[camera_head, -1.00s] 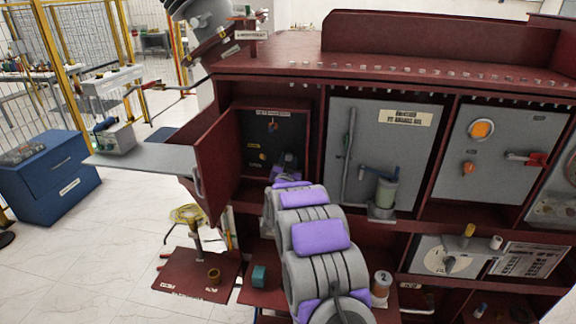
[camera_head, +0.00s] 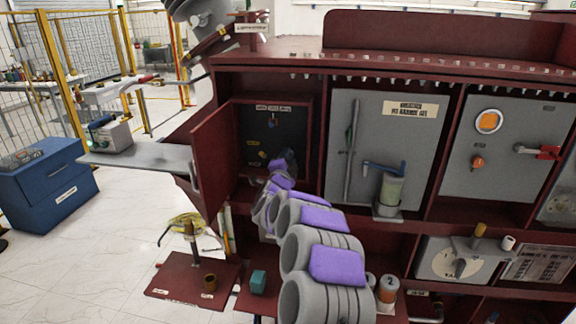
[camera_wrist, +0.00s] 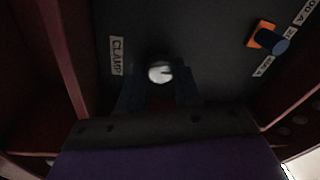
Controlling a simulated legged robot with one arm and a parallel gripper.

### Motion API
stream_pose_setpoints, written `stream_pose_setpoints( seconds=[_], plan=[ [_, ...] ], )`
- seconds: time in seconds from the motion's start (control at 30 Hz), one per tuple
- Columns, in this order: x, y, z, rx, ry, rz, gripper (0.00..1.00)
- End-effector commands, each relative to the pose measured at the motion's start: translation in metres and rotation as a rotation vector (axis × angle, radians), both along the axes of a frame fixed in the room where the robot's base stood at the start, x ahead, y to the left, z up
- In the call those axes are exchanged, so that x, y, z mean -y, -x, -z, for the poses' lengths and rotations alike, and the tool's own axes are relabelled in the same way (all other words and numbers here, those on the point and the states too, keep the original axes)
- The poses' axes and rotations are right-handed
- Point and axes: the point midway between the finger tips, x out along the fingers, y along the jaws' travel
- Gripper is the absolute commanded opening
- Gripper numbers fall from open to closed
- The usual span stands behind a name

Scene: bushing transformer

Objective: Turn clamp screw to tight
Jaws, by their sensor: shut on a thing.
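The clamp screw (camera_wrist: 160,72) shows in the wrist view as a pale round head with a dark slot mark, beside a label reading CLAMP (camera_wrist: 117,56). It sits on the dark back panel (camera_wrist: 210,45) of an open compartment. My gripper (camera_wrist: 158,90) has its two dark fingers on either side of the screw and is shut on it. In the head view my gripper (camera_head: 284,160) reaches into the open compartment at the left of the red cabinet (camera_head: 320,62). There my arm and gripper hide the screw.
An orange plate with a dark blue knob (camera_wrist: 268,38) sits on the same panel, apart from my fingers. Red compartment walls stand close on both sides. The open door (camera_head: 213,165) is left of my arm. A grey cylinder device (camera_head: 390,192) stands to the right.

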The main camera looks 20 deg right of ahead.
Motion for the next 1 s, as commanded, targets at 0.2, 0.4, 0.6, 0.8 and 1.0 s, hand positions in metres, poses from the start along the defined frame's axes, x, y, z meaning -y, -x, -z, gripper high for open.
stream_pose_setpoints(
  seconds=[0.2,0.4,0.6,0.8,1.0],
  plan=[
    [-0.0012,-0.0005,0.0078,0.048,-0.091,-0.001,0.03],
    [-0.0012,-0.0005,0.0072,0.072,-0.128,-0.001,0.03],
    [-0.0009,-0.0003,0.0069,0.078,-0.137,0.000,0.03],
    [-0.0007,-0.0002,0.0069,0.078,-0.138,0.001,0.03],
    [-0.0004,0.0000,0.0056,0.080,-0.136,0.002,0.46]
  ],
)
